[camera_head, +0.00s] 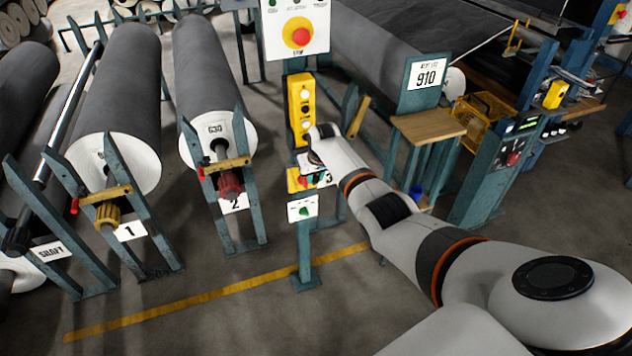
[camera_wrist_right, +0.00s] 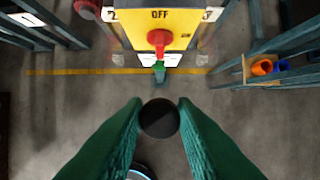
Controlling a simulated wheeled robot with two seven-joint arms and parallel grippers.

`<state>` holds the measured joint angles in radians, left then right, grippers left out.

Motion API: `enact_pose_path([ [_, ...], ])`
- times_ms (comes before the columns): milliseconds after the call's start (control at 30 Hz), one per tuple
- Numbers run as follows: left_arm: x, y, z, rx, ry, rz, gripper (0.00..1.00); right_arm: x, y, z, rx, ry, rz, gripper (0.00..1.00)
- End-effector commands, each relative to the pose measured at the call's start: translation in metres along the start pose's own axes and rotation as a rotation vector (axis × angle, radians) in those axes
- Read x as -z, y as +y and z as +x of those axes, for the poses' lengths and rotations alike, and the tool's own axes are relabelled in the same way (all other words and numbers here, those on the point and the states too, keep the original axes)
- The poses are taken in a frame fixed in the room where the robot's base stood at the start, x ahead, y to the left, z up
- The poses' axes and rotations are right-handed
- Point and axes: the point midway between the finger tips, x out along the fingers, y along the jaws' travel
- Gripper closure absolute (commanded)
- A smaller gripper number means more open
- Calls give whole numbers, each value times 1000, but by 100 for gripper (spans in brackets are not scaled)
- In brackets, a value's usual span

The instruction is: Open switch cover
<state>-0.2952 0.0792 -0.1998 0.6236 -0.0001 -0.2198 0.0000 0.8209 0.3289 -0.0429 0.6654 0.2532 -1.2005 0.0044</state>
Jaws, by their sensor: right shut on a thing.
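A yellow switch box (camera_head: 294,181) sits on the blue post below the yellow push-button box, partly hidden behind my right wrist. In the right wrist view its yellow face (camera_wrist_right: 126,32) carries the word OFF and a red switch handle (camera_wrist_right: 159,38). My right gripper (camera_wrist_right: 159,118) has its green fingers on both sides of a dark round knob (camera_wrist_right: 159,119) and is shut on it. The knob is in front of the switch face. My left gripper is not in view.
A white panel with a red emergency button (camera_head: 297,34) tops the post, above the yellow push-button box (camera_head: 301,108). A green-marked box (camera_head: 302,208) hangs below. Grey rolls (camera_head: 207,75) on stands are left; a wooden-topped stand (camera_head: 428,126) is right. Floor before the post is clear.

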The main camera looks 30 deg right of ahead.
Motion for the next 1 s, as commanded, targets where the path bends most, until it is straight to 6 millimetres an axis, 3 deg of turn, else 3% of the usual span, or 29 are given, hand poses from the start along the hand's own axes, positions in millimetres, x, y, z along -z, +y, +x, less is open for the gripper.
enact_pose_path([
  [100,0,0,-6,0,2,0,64,-12,0,-14,-1,-14,0,100],
  [400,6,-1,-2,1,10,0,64,-27,0,-23,-1,-24,0,100],
  [1000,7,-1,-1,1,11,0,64,-30,0,-26,0,-23,0,100],
])
